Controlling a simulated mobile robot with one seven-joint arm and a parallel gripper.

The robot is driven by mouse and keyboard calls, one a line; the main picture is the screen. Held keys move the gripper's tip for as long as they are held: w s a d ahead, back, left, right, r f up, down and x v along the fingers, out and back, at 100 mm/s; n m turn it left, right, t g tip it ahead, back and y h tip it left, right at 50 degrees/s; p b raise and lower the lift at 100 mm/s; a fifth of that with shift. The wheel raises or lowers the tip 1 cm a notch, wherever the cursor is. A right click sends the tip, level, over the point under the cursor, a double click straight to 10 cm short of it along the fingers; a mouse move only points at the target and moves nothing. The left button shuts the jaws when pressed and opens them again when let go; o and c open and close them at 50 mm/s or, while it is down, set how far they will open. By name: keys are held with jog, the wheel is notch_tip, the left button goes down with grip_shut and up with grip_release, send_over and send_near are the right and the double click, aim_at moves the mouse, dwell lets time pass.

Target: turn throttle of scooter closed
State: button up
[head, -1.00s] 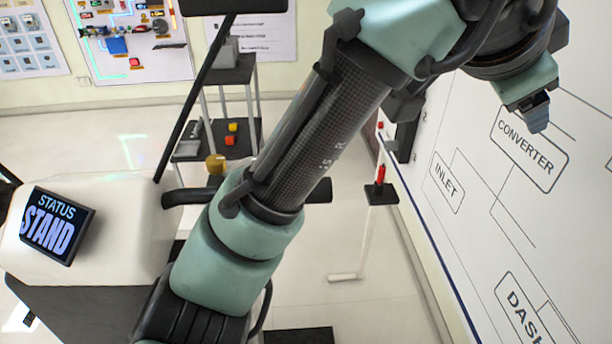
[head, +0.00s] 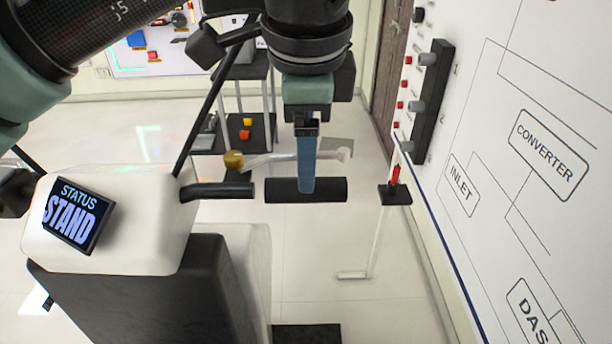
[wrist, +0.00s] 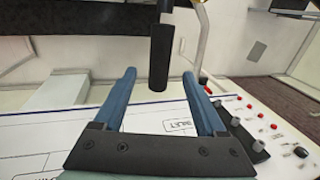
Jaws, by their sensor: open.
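The scooter's white body (head: 120,225) is at the left in the head view, with a "STATUS STAND" display (head: 77,218). A black bar (head: 218,190) sticks out to its right, and past a gap lies the black cylindrical throttle grip (head: 331,190). My gripper (head: 306,186) points down over the grip, its blue finger overlapping the grip's middle. In the wrist view the two fingers are spread apart (wrist: 160,76) and empty. The grip (wrist: 158,62) appears there between and just beyond the fingertips. I cannot tell whether they touch it.
A pale lever (head: 270,157) with a gold cap (head: 233,160) runs just behind the grip. A white panel (head: 500,180) with switches and knobs (head: 430,95) stands to the right. A shelf (head: 245,135) is behind.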

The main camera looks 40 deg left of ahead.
jog(key=x, duration=0.6)
jog(key=shift+w+f+p, duration=0.1)
jog(key=shift+f+p, duration=0.15)
jog(key=shift+p, duration=0.05)
grip_shut()
